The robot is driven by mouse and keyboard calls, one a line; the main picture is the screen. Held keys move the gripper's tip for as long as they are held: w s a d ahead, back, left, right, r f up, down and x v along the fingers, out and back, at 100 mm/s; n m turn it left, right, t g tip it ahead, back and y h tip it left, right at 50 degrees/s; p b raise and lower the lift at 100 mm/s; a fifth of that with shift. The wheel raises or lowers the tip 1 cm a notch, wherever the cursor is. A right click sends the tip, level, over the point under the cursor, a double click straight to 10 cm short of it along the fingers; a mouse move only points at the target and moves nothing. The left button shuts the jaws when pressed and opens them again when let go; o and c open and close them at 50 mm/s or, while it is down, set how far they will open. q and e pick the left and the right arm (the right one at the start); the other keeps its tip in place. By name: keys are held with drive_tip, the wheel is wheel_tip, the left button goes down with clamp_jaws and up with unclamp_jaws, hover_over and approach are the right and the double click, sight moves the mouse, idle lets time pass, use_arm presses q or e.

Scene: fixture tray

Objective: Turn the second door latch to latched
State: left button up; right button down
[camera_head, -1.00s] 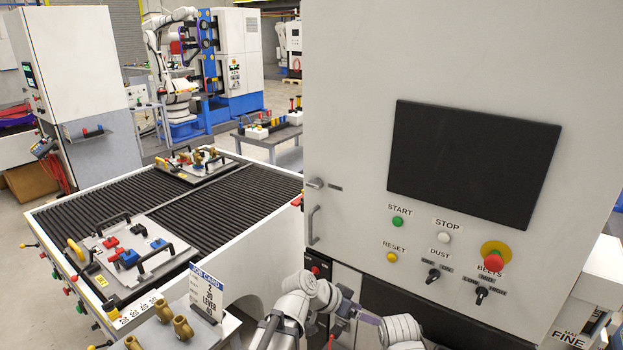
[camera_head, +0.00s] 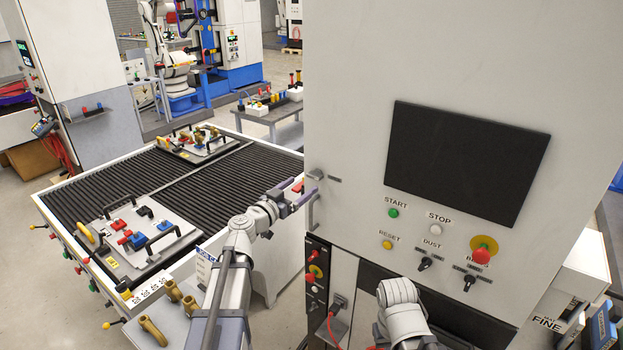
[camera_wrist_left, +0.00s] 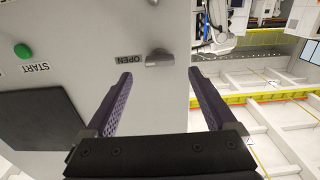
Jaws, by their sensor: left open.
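The door latch (camera_head: 316,175) is a small grey knob at the left edge of the white cabinet door. Its grip lies roughly sideways. In the wrist view the latch (camera_wrist_left: 160,57) sits beside a label reading OPEN, which appears upside down. My left gripper (camera_head: 297,194) is open, with its purple fingers just left of and below the latch in the head view. In the wrist view the left gripper (camera_wrist_left: 159,76) has the latch ahead of its fingertips, in line with the gap and apparently not touched. My right gripper is out of view; only part of its arm shows.
A vertical door handle (camera_head: 312,212) is just below the latch, close to my left fingers. The door carries a dark screen (camera_head: 465,160) and a red stop button (camera_head: 482,252). A roller table (camera_head: 90,190) with fixture plates stands to the left.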

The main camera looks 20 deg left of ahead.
sight(312, 178)
use_arm(q)
drive_tip(key=x, duration=0.6)
drive_tip(key=shift+w, duration=0.2)
drive_tip(key=shift+s, duration=0.1)
drive_tip(key=c, duration=1.4)
